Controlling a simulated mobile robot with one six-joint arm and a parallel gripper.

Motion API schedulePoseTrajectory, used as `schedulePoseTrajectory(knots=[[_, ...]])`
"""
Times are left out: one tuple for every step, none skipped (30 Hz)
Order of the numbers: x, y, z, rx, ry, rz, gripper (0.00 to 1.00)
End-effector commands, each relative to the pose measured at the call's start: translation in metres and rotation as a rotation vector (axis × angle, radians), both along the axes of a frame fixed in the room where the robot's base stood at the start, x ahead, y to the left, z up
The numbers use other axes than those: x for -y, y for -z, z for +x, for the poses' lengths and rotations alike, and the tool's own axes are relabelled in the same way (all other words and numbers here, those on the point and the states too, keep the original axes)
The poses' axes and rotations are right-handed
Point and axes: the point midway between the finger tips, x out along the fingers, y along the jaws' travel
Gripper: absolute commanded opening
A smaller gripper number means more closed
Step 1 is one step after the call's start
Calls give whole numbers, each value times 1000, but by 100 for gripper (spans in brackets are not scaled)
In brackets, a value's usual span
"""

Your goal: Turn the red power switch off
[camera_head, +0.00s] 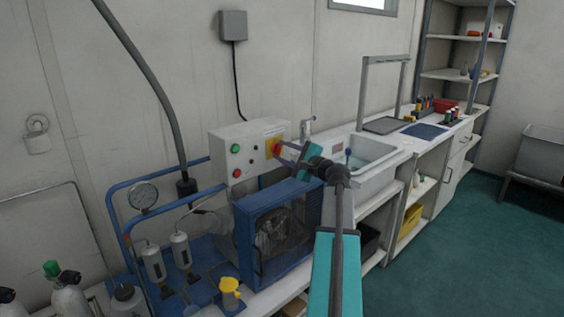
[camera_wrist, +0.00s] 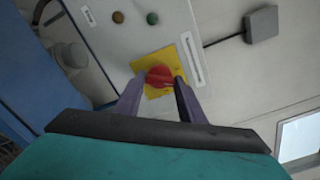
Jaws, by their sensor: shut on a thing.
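The red power switch (camera_head: 276,147) sits on a yellow plate (camera_head: 275,130) at the right end of the white control box (camera_head: 232,150). In the wrist view the red switch (camera_wrist: 159,76) lies between the two purple fingers of my gripper (camera_wrist: 158,84), on its yellow plate (camera_wrist: 150,60). My gripper (camera_head: 281,151) reaches the box from the right and is shut on the switch. The fingers partly hide the sides of the switch, and its exact turn angle cannot be told.
Green and red buttons (camera_head: 236,149) are on the same box front. A blue-framed compressor (camera_head: 275,235) stands below it. A pressure gauge (camera_head: 143,195) is at the left. A sink (camera_head: 375,160) and counter lie to the right. Green floor is open at the lower right.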

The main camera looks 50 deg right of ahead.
Motion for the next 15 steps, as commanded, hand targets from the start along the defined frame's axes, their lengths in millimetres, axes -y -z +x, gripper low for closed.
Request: schedulePoseTrajectory(knots=[[0,2,2,4,-1,-36,14],[0,2,2,2,-1,-58,14],[0,2,2,0,-1,-89,14],[0,2,2,-1,-1,-111,14],[0,2,2,-2,0,-134,14],[0,2,2,-4,0,-165,14],[0,2,2,-6,0,-188,14],[0,2,2,-8,1,-212,14],[0,2,2,-10,1,-242,14],[0,2,2,-12,1,-265,14],[0,1,2,-14,1,-287,14],[0,1,2,-15,1,-316,14],[0,1,2,-16,1,-337,14],[0,1,2,-18,1,-357,14],[0,1,2,-19,1,-383,14]])
